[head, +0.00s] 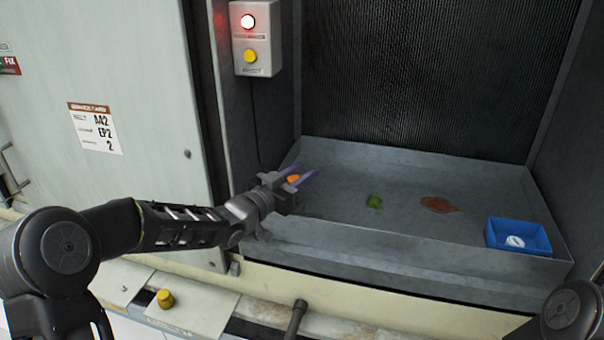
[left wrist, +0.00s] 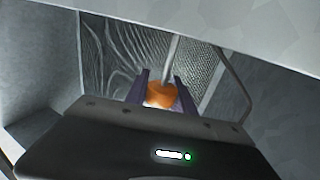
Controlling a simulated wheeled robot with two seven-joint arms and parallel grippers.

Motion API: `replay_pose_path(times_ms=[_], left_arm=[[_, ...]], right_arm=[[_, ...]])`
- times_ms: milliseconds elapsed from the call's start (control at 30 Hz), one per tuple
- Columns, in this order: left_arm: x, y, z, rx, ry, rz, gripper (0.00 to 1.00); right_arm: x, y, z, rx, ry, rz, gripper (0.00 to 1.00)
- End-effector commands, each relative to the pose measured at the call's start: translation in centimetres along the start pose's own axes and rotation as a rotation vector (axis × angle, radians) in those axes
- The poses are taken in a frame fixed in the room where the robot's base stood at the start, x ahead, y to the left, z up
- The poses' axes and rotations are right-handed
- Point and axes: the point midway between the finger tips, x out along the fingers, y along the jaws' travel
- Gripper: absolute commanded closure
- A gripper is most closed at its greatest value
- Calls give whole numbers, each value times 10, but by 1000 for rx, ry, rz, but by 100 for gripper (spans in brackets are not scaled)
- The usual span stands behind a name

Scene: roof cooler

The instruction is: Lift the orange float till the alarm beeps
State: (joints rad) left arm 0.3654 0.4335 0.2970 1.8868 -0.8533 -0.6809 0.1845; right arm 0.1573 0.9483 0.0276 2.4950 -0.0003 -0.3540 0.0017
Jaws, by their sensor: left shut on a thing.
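The orange float (head: 293,179) shows at the left end of the grey metal basin, between the purple-tipped fingers of my left gripper (head: 300,178). In the left wrist view the float (left wrist: 160,94) sits between the two fingers of the left gripper (left wrist: 159,90), with a thin grey rod rising behind it. The left gripper is shut on the float. The alarm box (head: 256,38) hangs on the wall above; its upper lamp (head: 248,21) glows white-red and a yellow button (head: 250,56) is below. My right gripper is out of view.
The basin (head: 400,235) holds a green leaf (head: 374,202), a brown leaf (head: 440,205) and a blue tray (head: 519,236) with a white round thing inside. The basin's front wall runs below my left gripper. A pale cabinet door (head: 110,60) stands at left.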

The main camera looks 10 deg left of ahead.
Motion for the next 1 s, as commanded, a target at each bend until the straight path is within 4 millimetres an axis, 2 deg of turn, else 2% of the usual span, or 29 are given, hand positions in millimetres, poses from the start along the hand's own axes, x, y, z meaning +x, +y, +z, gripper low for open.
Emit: replay_pose_path(times_ms=[267,500,767,800,1000], left_arm=[[0,0,0,0,0,-1,100],[0,-1,-24,1,2,-1,100],[0,0,-25,0,2,-1,100],[0,0,-25,0,2,-1,68],[0,0,-24,0,1,0,51]], right_arm=[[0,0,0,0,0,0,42],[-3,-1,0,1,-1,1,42],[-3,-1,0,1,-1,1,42],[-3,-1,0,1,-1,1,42],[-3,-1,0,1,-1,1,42]])
